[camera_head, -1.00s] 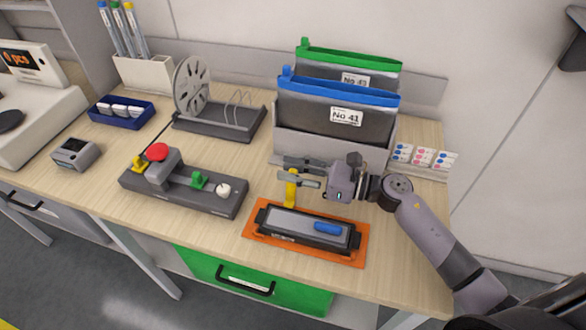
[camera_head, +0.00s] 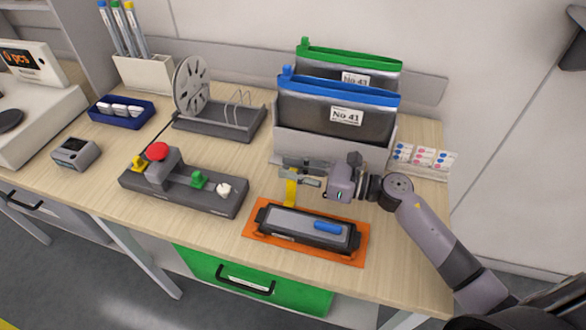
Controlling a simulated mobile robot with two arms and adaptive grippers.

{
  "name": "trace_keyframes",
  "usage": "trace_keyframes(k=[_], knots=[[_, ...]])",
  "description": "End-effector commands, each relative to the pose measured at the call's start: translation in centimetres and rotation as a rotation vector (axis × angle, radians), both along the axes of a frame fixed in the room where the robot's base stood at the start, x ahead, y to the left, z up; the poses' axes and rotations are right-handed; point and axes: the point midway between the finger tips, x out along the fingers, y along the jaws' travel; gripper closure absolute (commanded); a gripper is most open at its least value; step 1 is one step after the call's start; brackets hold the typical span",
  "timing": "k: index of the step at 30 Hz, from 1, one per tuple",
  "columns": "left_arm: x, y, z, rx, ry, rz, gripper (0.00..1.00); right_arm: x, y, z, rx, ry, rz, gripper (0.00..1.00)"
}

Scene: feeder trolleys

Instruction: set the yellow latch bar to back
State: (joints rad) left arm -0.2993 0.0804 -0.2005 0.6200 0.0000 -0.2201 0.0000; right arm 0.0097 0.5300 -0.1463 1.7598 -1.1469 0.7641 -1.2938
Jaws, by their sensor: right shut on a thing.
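The yellow latch bar (camera_head: 291,193) stands upright at the back edge of a dark feeder unit (camera_head: 285,223), toward its left end. The unit lies on an orange mat (camera_head: 348,260) at the front of the bench. My right gripper (camera_head: 297,174) reaches in from the right and is shut on the upper part of the bar. The fingers hide the bar's top end. My left gripper is not in view.
A grey holder (camera_head: 335,147) with two dark pouches, one blue-topped (camera_head: 340,92), one green-topped (camera_head: 350,58), stands close behind my gripper. A control box with a red button (camera_head: 157,152) lies left. A reel stand (camera_head: 215,122) is behind it.

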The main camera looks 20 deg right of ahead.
Motion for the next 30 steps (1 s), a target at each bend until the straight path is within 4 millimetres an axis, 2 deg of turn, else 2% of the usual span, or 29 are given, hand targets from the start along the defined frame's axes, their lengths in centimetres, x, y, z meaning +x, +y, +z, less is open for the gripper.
trace_keyframes(k=[6,14,15,21,23,30], knots=[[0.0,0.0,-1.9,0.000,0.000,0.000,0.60,-0.6,0.3,0.1,-0.052,-0.077,-0.002,1.00],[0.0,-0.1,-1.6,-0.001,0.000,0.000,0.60,-0.6,0.4,0.4,-0.056,-0.083,-0.003,1.00],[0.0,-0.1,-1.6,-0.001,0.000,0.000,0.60,-0.6,0.4,0.4,-0.056,-0.083,-0.003,0.82],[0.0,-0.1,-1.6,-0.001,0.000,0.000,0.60,-0.6,0.4,0.4,-0.055,-0.082,-0.002,0.69],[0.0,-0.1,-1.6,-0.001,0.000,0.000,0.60,-0.6,0.4,0.4,-0.055,-0.082,-0.001,0.65],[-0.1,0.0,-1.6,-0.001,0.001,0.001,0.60,-0.7,0.4,0.4,-0.055,-0.081,-0.001,0.65]])
